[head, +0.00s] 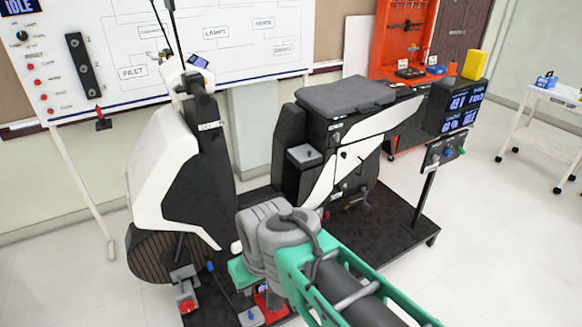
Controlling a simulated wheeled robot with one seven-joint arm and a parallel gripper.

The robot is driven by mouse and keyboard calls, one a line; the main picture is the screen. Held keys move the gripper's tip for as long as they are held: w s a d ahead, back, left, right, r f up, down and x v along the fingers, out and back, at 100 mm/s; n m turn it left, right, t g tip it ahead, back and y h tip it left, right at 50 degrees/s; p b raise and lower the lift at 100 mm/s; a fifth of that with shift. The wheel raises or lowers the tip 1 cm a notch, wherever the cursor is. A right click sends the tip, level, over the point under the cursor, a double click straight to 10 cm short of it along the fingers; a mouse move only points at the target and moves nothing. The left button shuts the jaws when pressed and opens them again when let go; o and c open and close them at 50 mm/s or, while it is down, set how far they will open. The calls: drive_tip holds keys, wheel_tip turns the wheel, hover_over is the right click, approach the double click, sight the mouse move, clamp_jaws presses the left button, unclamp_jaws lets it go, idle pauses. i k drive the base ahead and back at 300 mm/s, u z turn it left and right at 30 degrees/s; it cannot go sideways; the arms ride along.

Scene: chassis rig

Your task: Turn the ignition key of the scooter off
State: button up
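The scooter (190,160) stands in the middle of the head view on a dark platform (385,222). It has white and black body panels, a handlebar column (196,85) on the left and a grey seat (345,96) on the right. A small label sits on the black column below the handlebar. I cannot make out the ignition key or its position at this size. My arm (345,285) reaches in from the bottom right, in front of the scooter's lower middle. I cannot see my gripper's fingers.
A whiteboard diagram (235,40) and a red tool board (402,35) stand behind. A display unit (458,104) and a knobbed control box (445,150) stand right of the scooter. A white cart (549,122) is far right. The floor in front of it is clear.

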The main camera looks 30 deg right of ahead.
sight(216, 137)
drive_tip(key=k, duration=0.6)
drive_tip(key=u, duration=0.7)
drive_tip(key=i, duration=1.3)
drive_tip(key=z, duration=0.15)
